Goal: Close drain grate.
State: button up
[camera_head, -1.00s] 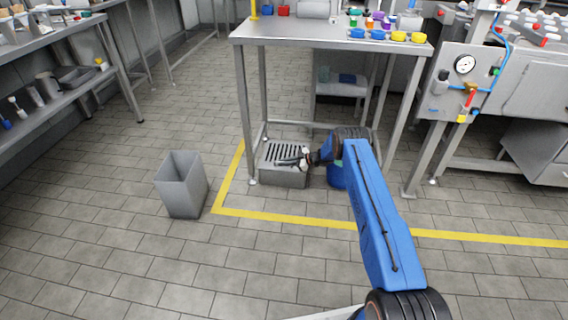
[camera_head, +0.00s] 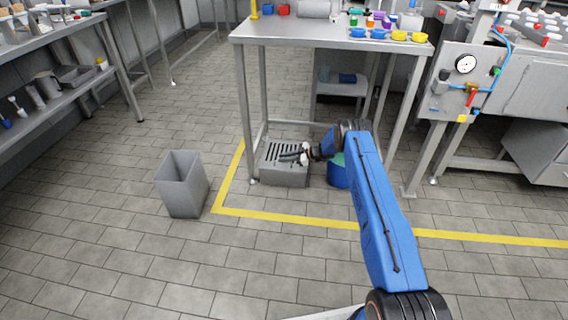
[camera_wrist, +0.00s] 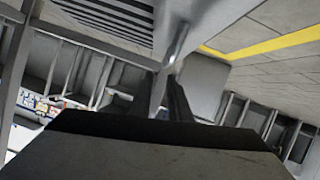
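The slotted drain grate (camera_head: 284,149) tops a low grey metal box (camera_head: 284,179) on the floor under the steel table. It looks nearly flat; I cannot tell its exact tilt. Its dark slots also show at the upper left of the wrist view (camera_wrist: 112,14). In the wrist view my dark fingers (camera_wrist: 167,80) point towards the box, with a shiny edge just beyond the tips. Their gap and any contact are unclear.
A blue bucket (camera_head: 337,176) stands right of the box, partly behind my arm. The table's legs (camera_head: 246,110) rise close around the box. A grey bin (camera_head: 182,187) stands at the left. Yellow floor tape (camera_head: 290,220) runs in front; the floor there is clear.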

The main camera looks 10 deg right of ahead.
jog(key=shift+r, duration=2.9)
